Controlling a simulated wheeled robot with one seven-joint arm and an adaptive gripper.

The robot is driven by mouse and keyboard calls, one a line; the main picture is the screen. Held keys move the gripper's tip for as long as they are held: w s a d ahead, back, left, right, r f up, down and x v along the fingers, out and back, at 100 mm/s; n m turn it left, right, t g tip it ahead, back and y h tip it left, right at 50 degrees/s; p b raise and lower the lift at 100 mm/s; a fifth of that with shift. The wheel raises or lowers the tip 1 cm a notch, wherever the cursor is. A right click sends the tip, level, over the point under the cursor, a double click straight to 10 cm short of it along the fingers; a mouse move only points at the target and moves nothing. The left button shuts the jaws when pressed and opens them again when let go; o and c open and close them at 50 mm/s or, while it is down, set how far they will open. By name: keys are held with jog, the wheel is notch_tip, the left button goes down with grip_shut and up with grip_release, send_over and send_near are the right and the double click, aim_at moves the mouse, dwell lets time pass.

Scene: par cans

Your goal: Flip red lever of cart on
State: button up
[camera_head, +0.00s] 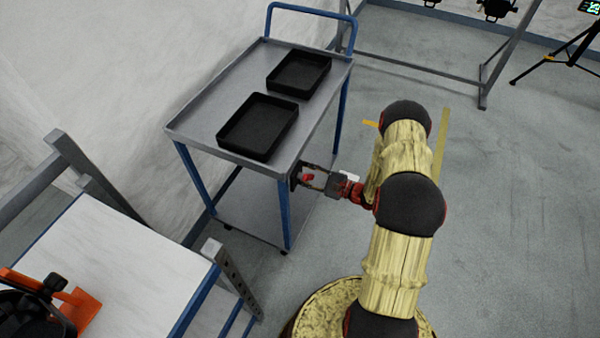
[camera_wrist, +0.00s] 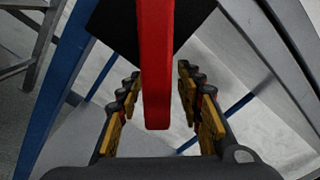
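The cart (camera_head: 190,127) is a grey two-shelf trolley with blue legs and a blue handle. Its red lever (camera_head: 308,177) shows small at the cart's near right corner, beside my gripper (camera_head: 306,177). In the wrist view the red lever (camera_wrist: 155,65) is a long bar coming down from the top centre, in front of a dark plate (camera_wrist: 113,25). My gripper (camera_wrist: 158,118) is open, with its yellow-and-black fingers apart on either side of the lever's lower end. Gaps show between the lever and both fingers. The lever's pivot is out of the wrist view.
Two black trays (camera_head: 257,127) (camera_head: 299,73) sit on the cart's top. A white-topped table (camera_head: 110,270) with an orange item (camera_head: 92,305) stands at the lower left. A metal frame (camera_head: 430,65) and a tripod (camera_head: 560,55) stand behind.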

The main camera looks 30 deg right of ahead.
jog(key=v, duration=1.2)
